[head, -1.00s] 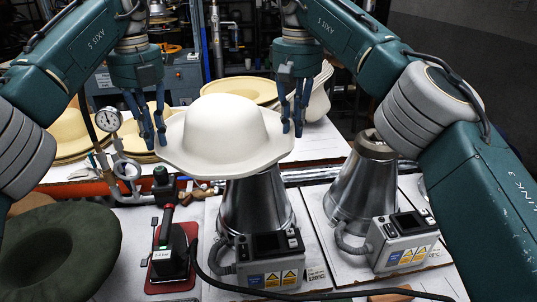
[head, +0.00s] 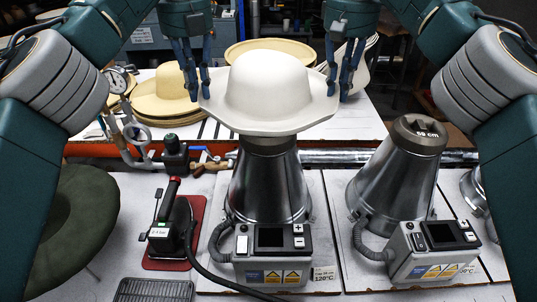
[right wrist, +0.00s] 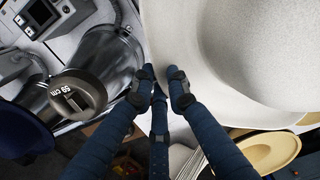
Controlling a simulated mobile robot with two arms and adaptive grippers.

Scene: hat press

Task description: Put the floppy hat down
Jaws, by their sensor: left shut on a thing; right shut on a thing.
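The floppy hat (head: 268,90) is white with a rounded crown and a wide wavy brim. It is held level between my two grippers, in front of the back table in the head view. My left gripper (head: 199,92) is shut on the brim's left edge. My right gripper (head: 340,90) is shut on the brim's right edge. The hat fills the upper right of the right wrist view (right wrist: 240,60), with the fingers at its brim. Below the hat in the head view is a metal cone press (head: 268,185); whether they touch I cannot tell.
A second cone press marked 59 cm (head: 395,180) stands to the right. An iron on a red mat (head: 172,240) and a dark green hat (head: 75,235) are at the left. Straw-coloured hats (head: 165,95) are stacked on the back table.

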